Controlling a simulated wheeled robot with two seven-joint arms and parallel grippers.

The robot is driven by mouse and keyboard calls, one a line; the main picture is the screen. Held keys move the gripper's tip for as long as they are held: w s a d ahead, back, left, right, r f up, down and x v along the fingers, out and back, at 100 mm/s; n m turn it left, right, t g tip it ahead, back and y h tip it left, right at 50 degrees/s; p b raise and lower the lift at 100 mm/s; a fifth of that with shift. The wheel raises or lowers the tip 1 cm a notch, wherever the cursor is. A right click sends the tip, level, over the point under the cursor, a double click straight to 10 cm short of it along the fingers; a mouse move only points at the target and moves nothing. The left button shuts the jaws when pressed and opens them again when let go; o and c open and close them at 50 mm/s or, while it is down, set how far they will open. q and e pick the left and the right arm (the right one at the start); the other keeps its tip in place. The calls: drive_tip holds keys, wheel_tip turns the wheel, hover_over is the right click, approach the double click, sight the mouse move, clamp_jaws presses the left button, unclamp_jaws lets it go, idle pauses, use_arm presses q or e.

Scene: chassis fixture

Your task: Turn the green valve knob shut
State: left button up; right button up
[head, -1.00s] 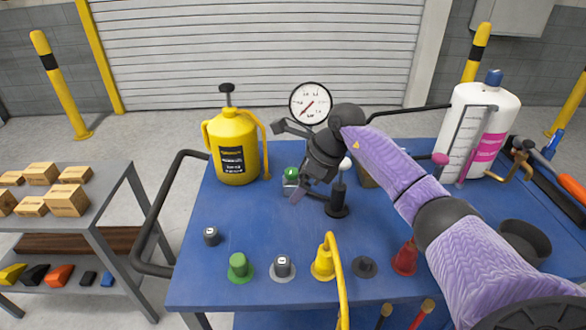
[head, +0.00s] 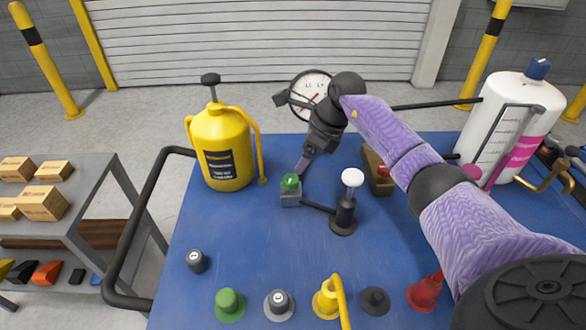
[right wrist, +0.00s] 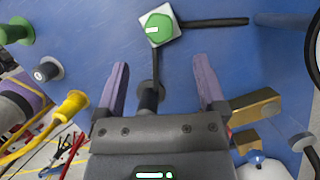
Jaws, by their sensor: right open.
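The green valve knob (head: 290,182) sits on a small grey block (head: 291,198) on the blue table. In the right wrist view the knob (right wrist: 159,28) shows from above, with a white bar across its left part. My right gripper (head: 304,164) is just behind and above the knob in the head view, apart from it. My left gripper is not in view.
A black post with a white ball top (head: 352,178) stands right of the block, joined by a dark pipe. A yellow canister (head: 224,150) stands left, a round gauge (head: 311,87) behind. Several knobs, including another green one (head: 230,304), line the front. Table between is clear.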

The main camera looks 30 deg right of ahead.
sight(291, 178)
drive_tip(key=b+x, duration=0.2)
drive_tip(key=x, duration=0.5)
drive_tip(key=shift+f, duration=0.25)
drive_tip(key=shift+a+f, duration=0.1)
drive_tip(key=shift+f, duration=0.1)
clamp_jaws()
